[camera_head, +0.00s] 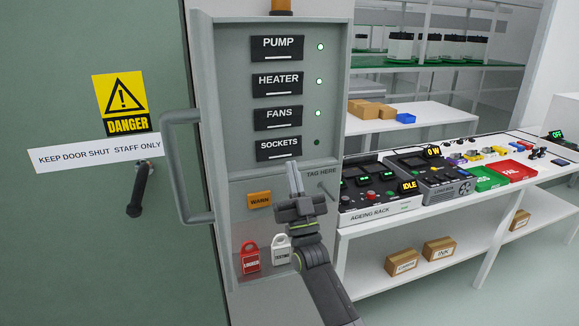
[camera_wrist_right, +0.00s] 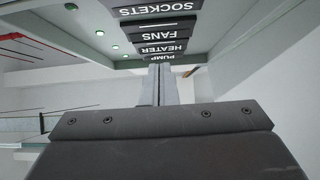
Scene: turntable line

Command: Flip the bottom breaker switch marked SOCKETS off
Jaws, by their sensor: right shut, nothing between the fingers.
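The SOCKETS breaker switch (camera_head: 278,148) is the bottom of the black labelled switches in the grey panel box (camera_head: 227,140). The lamp (camera_head: 317,142) beside it is dark, while the lamps beside PUMP (camera_head: 277,48), HEATER (camera_head: 278,83) and FANS (camera_head: 278,118) glow. My right gripper (camera_head: 293,166) is shut and empty, its fingertips pointing up just below the SOCKETS switch. I cannot tell whether they touch it. The right wrist view shows the shut fingers (camera_wrist_right: 163,75) and the SOCKETS label (camera_wrist_right: 155,23), upside down. My left gripper is not in view.
Below the switches are an orange WARN tag (camera_head: 259,200), a red padlock (camera_head: 250,255) and a white padlock (camera_head: 281,250). A grey door handle (camera_head: 171,165) stands out at the left of the box. A bench (camera_head: 400,218) with equipment stands to the right.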

